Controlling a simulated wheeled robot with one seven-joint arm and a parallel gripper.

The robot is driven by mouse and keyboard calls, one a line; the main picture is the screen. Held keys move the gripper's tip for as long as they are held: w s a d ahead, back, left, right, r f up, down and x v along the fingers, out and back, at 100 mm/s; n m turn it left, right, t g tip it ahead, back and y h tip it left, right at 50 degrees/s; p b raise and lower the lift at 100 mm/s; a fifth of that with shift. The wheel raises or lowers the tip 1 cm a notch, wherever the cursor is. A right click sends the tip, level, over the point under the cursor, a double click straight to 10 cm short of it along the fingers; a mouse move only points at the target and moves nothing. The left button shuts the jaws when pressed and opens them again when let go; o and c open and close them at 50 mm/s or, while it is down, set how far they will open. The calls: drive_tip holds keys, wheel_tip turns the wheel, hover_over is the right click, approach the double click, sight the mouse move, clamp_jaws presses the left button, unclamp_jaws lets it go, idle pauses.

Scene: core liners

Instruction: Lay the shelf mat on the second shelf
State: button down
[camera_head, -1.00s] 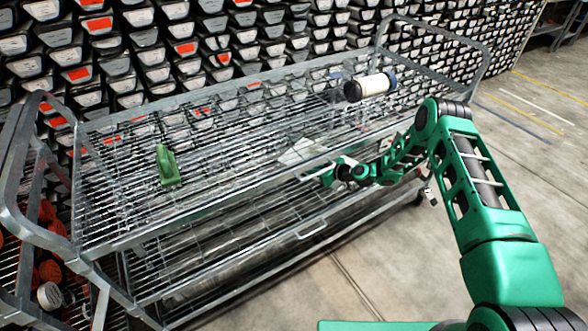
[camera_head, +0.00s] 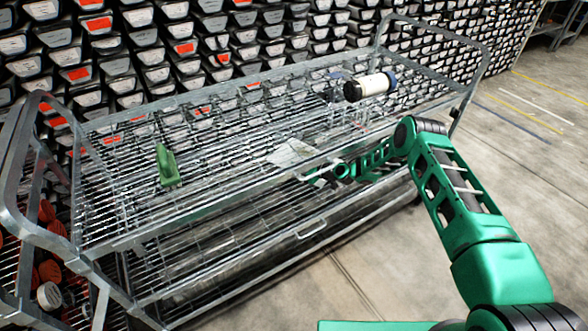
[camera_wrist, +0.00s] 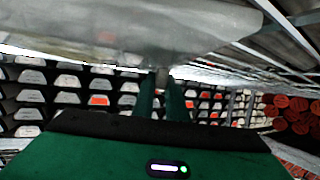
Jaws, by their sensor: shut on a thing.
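My gripper (camera_head: 312,174) is by the front rail of the wire cart, near the middle of its long side. In the wrist view my two dark green fingers (camera_wrist: 161,88) are shut on the edge of a grey, partly see-through sheet, the shelf mat (camera_wrist: 130,35). The mat spreads across the top of that view. In the head view a pale patch (camera_head: 291,152), probably the mat, shows just beyond the rail. I cannot tell whether it is above or below the top wire shelf (camera_head: 225,170). The lower shelf (camera_head: 215,265) is partly hidden by the top one.
A green scoop-like thing (camera_head: 167,166) and a white cylinder with dark ends (camera_head: 369,87) are on the top shelf. Stacked core boxes (camera_head: 130,50) stand behind the cart. A rack with orange-ended things (camera_head: 48,270) is at left. The floor (camera_head: 400,260) at right is open.

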drive_tip(key=c, duration=1.8)
unclamp_jaws()
drive_tip(key=shift+o, duration=0.2)
drive_tip(key=v, duration=1.2)
